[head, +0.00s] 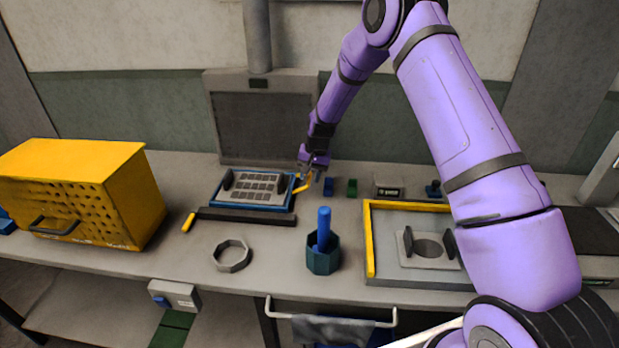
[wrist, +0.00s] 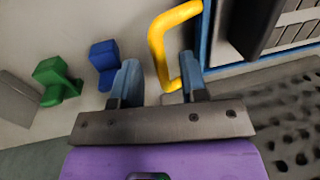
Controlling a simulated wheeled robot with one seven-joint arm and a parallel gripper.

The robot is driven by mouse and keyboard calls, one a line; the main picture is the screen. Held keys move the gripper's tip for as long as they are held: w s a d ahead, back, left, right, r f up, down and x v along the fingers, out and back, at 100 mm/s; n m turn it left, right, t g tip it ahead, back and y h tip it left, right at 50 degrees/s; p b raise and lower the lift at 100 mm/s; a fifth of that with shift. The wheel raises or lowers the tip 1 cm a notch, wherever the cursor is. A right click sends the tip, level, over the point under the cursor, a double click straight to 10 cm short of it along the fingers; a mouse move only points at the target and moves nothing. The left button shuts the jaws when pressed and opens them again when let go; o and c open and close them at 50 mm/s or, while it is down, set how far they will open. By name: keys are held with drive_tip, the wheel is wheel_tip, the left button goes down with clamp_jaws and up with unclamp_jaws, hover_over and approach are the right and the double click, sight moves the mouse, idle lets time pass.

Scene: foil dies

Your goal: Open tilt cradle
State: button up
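The tilt cradle (head: 293,194) is a low blue-framed unit on the bench, left of my gripper. A plate with rows of slots (head: 256,186) lies flat in it between black end pieces. A bent yellow handle (head: 303,186) sticks out from its right side; it also shows in the wrist view (wrist: 158,50), near the blue frame (wrist: 206,40). My gripper (head: 314,166) is at this handle. In the wrist view my gripper (wrist: 159,68) is open, with the handle's bar appearing between its fingers and gaps on both sides. Whether either finger touches it is unclear.
Small blue (head: 329,187) and green (head: 352,188) blocks stand right of my gripper. A dark screen (head: 262,128) rises behind the cradle. A yellow perforated box (head: 90,190) is far left. A green cup (head: 323,260), grey ring (head: 232,256) and yellow-edged tray (head: 370,240) are nearer the front.

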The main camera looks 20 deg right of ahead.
drive_tip(key=shift+a+f, duration=0.1)
drive_tip(key=shift+f, duration=0.45)
clamp_jaws()
